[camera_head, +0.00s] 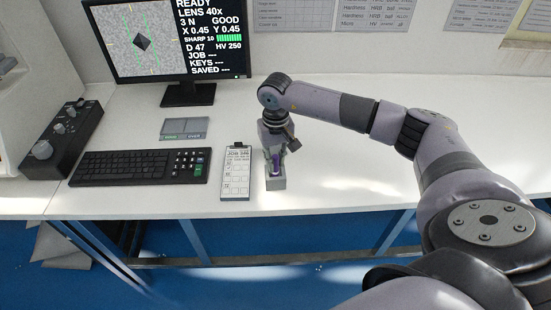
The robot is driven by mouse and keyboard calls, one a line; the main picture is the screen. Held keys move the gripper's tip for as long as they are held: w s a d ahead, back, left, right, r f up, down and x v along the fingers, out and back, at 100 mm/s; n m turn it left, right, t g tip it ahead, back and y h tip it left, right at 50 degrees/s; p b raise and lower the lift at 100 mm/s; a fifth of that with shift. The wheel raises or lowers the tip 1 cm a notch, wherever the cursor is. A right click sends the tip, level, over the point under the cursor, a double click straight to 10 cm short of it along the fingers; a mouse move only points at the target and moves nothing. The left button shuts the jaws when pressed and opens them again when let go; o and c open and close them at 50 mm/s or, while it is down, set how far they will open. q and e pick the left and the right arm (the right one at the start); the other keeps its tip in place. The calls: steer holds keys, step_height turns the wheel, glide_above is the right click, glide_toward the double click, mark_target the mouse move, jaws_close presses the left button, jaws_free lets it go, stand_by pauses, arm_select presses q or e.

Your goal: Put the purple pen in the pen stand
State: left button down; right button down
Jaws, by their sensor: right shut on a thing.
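The purple pen (276,164) is upright, or close to it, below my right gripper (275,153), which is shut on it. The grey pen stand (276,183) stands on the table near the front edge, to the right of the clipboard. The pen's lower end is at the stand in the picture; I cannot tell whether it is inside or just above or behind it. The gripper hides the pen's upper part. My left gripper is not in view.
A clipboard (236,174) lies close to the left of the stand. A keyboard (138,167), a grey pad (184,128), a black control box (62,140) and a monitor (172,42) are further left. The white table (345,180) is clear to the right of the stand.

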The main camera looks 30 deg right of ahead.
steer(key=shift+f+b, duration=0.35)
steer(key=shift+f, duration=0.15)
steer(key=c, duration=1.4)
jaws_free()
steer(key=shift+c, duration=0.2)
step_height(320, 180, up, 12)
steer(key=shift+r, duration=0.1)
